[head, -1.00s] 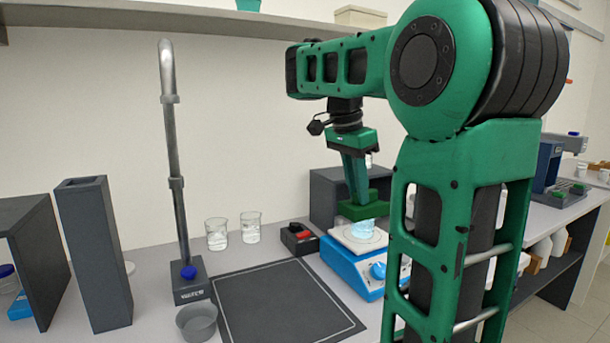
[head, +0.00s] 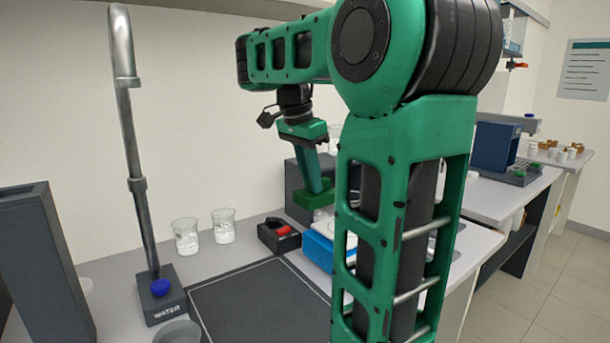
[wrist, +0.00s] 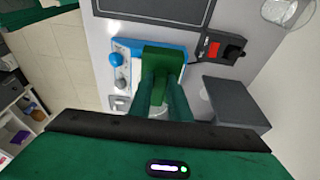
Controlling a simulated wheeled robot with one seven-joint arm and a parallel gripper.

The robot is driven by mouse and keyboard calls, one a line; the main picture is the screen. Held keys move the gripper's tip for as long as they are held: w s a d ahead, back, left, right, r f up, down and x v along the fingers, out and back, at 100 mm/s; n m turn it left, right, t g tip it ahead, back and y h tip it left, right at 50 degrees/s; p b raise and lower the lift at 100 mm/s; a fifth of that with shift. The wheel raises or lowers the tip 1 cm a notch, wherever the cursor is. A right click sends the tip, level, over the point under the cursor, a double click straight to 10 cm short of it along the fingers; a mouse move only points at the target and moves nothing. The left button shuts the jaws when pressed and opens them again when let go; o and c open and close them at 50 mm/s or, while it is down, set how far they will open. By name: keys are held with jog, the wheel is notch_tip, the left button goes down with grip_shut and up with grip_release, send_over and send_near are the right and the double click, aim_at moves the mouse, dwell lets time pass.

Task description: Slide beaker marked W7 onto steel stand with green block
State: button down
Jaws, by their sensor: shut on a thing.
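My gripper (head: 313,187) is shut on a green block (head: 315,199). The wrist view shows the block (wrist: 157,68) between the two fingers (wrist: 164,92), above a blue hotplate (wrist: 120,58). In the head view the hotplate (head: 318,252) is partly hidden behind my arm. Two clear beakers, a left one (head: 186,237) and a right one (head: 223,228), stand at the back of the bench, apart from my gripper. No W7 mark can be read on them. I cannot make out a steel stand.
A black box with a red switch (head: 280,236) stands left of the hotplate, with a dark grey box (head: 295,190) behind. A dark mat (head: 250,305) lies in front and is clear. A tall water tap (head: 134,170) rises on the left.

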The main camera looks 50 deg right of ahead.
notch_tip(320, 180, down, 10)
jog(key=shift+d, duration=0.2)
dwell(1.3)
jog(key=shift+s+d, duration=0.25)
jog(key=shift+d, duration=0.25)
jog(key=shift+s+d, duration=0.2)
jog(key=shift+d, duration=0.5)
jog(key=shift+s+d, duration=0.2)
jog(key=shift+d, duration=0.5)
jog(key=shift+s+d, duration=0.1)
jog(key=shift+d, duration=0.35)
jog(key=shift+s+d, duration=0.25)
jog(key=shift+d, duration=0.8)
jog(key=shift+s+d, duration=0.25)
jog(key=shift+d, duration=0.95)
jog(key=shift+s+d, duration=0.2)
jog(key=shift+d, duration=0.55)
jog(key=shift+s+d, duration=0.15)
jog(key=shift+d, duration=0.55)
jog(key=shift+s+d, duration=0.2)
jog(key=shift+d, duration=0.65)
